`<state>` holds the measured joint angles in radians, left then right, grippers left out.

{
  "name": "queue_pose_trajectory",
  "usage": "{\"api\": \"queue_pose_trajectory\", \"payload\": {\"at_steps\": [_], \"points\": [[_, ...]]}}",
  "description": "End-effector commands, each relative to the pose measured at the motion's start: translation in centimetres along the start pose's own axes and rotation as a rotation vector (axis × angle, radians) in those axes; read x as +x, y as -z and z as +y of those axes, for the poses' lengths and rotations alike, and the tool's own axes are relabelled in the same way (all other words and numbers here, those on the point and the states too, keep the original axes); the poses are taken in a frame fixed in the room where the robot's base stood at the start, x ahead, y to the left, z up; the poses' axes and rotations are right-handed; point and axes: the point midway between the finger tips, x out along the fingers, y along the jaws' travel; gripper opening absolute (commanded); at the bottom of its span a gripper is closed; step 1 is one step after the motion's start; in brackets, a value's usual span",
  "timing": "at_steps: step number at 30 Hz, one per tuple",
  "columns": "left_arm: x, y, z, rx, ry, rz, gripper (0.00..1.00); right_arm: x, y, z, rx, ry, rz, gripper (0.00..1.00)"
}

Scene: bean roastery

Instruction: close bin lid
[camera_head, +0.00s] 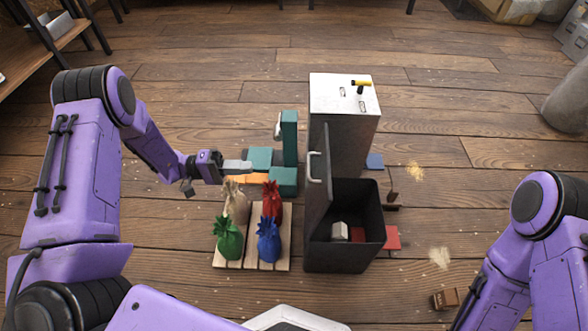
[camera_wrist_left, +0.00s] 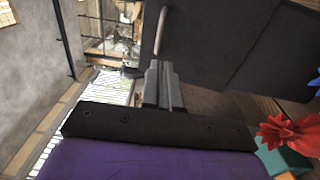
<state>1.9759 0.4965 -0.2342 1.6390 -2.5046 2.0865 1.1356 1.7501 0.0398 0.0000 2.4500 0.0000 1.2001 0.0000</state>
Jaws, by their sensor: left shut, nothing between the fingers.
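The dark bin (camera_head: 372,208) stands right of centre in the head view. Its lid (camera_head: 318,192) stands open, upright along the bin's left side, with a light handle (camera_head: 314,168) near its top. Inside the bin lie a pale block and a red item. My left gripper (camera_head: 246,166) is shut and empty, left of the lid and apart from it. In the left wrist view the shut fingers (camera_wrist_left: 164,82) point towards a dark panel (camera_wrist_left: 205,45) with a handle (camera_wrist_left: 161,30), which looks like the lid. My right arm shows at the right; its gripper is out of view.
A wooden pallet (camera_head: 249,254) with green, blue, red and tan sacks stands left of the bin. A white-topped cabinet (camera_head: 330,92) stands behind the bin. Floor further right is mostly clear.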

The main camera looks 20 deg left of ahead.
Motion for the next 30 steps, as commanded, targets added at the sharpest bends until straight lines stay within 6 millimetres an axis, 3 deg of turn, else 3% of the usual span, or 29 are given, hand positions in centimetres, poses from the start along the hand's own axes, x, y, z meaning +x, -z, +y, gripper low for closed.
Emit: {"api": "queue_pose_trajectory", "payload": {"at_steps": [18,24,30], "points": [[12.1,-0.1,-0.2,0.003,0.002,-0.003,0.00,1.9,-0.8,-0.2,0.000,0.000,0.000,0.00],[13.6,-0.1,-0.1,0.002,0.001,0.000,0.00,2.0,-0.8,-0.2,0.000,0.000,0.000,0.00],[13.6,-0.1,0.0,0.003,0.001,0.000,0.00,2.0,-0.8,-0.2,0.000,0.000,0.000,0.00]]}}
